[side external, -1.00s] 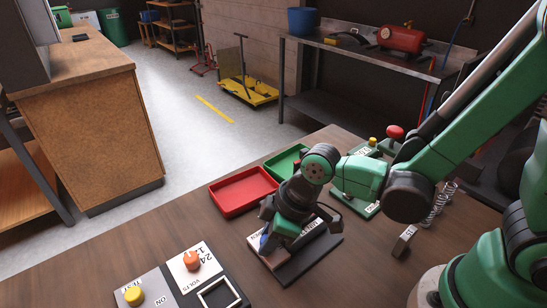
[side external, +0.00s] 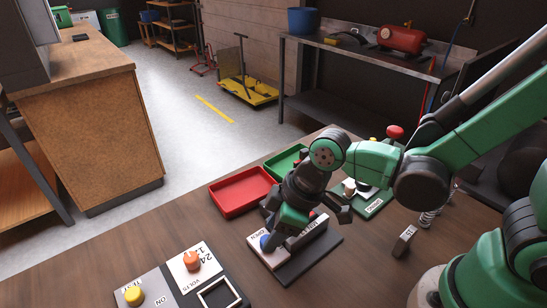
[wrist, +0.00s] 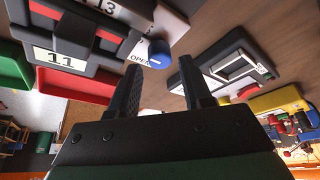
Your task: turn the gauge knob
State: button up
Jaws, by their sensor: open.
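A blue knob (side external: 266,243) sits on a white panel marked OPEN on a dark base (side external: 305,260). It also shows in the wrist view (wrist: 159,54), just beyond the fingertips and apart from them. My gripper (wrist: 162,82) is open and empty, its fingers spread. In the side view my gripper (side external: 287,232) is above that dark base, close beside the blue knob, and hides part of the panel. An orange knob (side external: 192,260) stands on a white VOLTS plate at the front left. I cannot tell which knob is the gauge knob.
A yellow knob (side external: 133,295) is on a TEST/ON panel at the front. A red tray (side external: 240,192) and a green tray (side external: 284,161) lie behind my gripper. A green-based device (side external: 372,207) stands at the right. Bare tabletop lies left of the red tray.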

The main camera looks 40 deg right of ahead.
aim_at(282, 250)
jog(key=shift+v, duration=1.7)
jog(key=d+r+m+t+h, duration=0.3)
jog(key=d+m, duration=0.6)
jog(key=d, duration=0.3)
notch_tip(282, 250, up, 3)
jog(key=shift+w+f+t, duration=0.1)
jog(key=shift+w+t, duration=0.2)
jog(key=shift+t, duration=0.2)
